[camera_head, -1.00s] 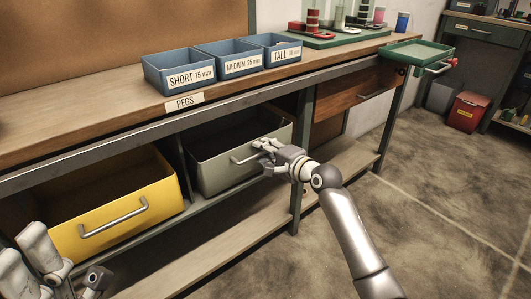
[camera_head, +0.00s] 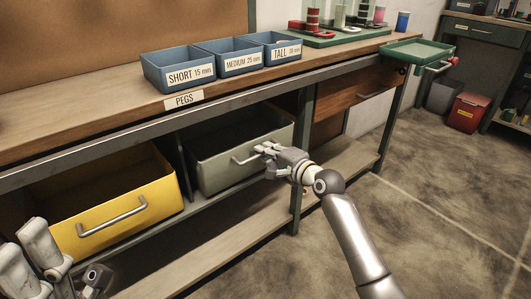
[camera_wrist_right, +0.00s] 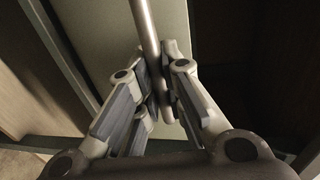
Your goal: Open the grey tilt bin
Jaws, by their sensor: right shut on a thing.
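The grey tilt bin (camera_head: 222,172) is under the workbench, right of the yellow bin. Its front leans outward and its dark inside shows over the rim. My right gripper (camera_head: 266,152) is at the right end of its bar handle (camera_head: 240,160). In the right wrist view, the fingers (camera_wrist_right: 163,95) are closed around the handle bar (camera_wrist_right: 150,35), with the bin's pale front behind. My left gripper (camera_head: 65,270) is partly in view at the lower left, away from the grey bin; its jaw opening is unclear.
The yellow bin (camera_head: 105,225) beside it also leans out. A lower shelf (camera_head: 235,222) runs beneath. Blue peg boxes (camera_head: 180,72) stand on the bench top (camera_head: 110,108). A wooden drawer (camera_head: 345,100) is to the right. The floor (camera_head: 430,210) at right is clear.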

